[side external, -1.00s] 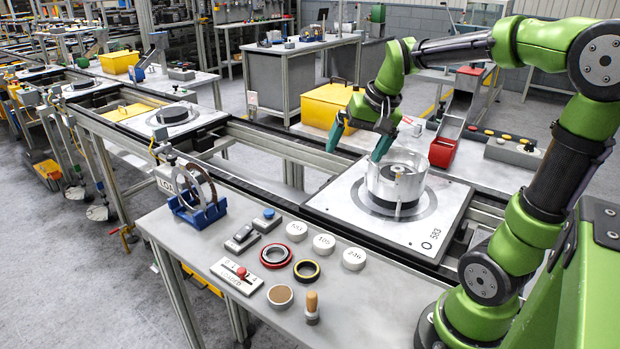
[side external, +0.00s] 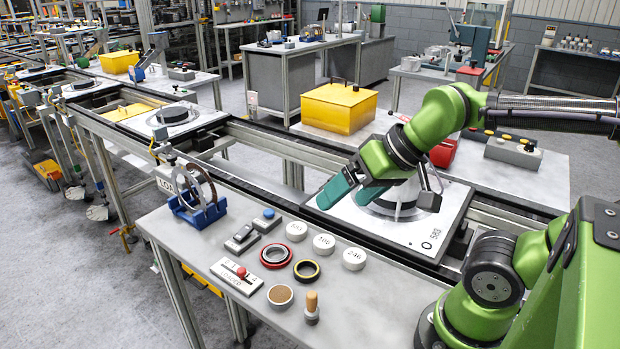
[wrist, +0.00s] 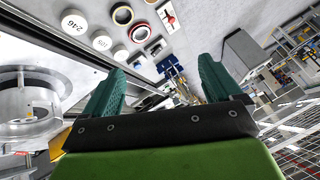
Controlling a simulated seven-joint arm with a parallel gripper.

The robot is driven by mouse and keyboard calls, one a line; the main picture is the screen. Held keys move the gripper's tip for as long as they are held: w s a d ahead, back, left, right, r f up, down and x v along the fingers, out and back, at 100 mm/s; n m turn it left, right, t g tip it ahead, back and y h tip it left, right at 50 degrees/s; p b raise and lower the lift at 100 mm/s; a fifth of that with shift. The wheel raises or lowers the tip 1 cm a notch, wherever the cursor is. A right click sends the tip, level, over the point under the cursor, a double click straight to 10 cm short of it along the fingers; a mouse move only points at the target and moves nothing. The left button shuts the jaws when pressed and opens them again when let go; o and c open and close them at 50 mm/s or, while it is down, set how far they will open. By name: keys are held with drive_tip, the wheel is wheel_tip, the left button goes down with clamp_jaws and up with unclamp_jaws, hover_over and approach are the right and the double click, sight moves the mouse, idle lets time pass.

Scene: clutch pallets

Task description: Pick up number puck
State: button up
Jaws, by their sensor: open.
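Three white number pucks lie in a row on the near table: one at the left (side external: 297,230) whose number I cannot read surely, one marked 105 (side external: 324,243), and one marked 246 (side external: 354,258). The wrist view shows them at upper left, with the 246 puck (wrist: 75,21) nearest the corner, the 105 puck (wrist: 103,41) and the third puck (wrist: 121,53). My gripper (side external: 338,197) is open and empty, above the pallet's near-left side, up and behind the pucks. Its teal fingers (wrist: 160,72) stand wide apart in the wrist view, nothing between them.
A metal housing (wrist: 30,105) sits on the white pallet (side external: 452,215), partly hidden by my arm. Red-black (side external: 276,256) and yellow-black (side external: 307,270) rings, a brown-topped cup (side external: 280,295), a wooden-handled tool (side external: 312,303) and a blue ring stand (side external: 199,207) share the near table.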

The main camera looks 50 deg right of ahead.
drive_tip(key=n+g+h, duration=0.2)
drive_tip(key=n+g, duration=0.3)
drive_tip(key=g, duration=0.2)
hover_over(297, 227)
wheel_tip(297, 227, down, 7)
wheel_tip(297, 227, down, 11)
drive_tip(key=shift+s+a+r, duration=0.1)
drive_tip(key=shift+s+a, duration=0.05)
drive_tip(key=shift+f, duration=3.15)
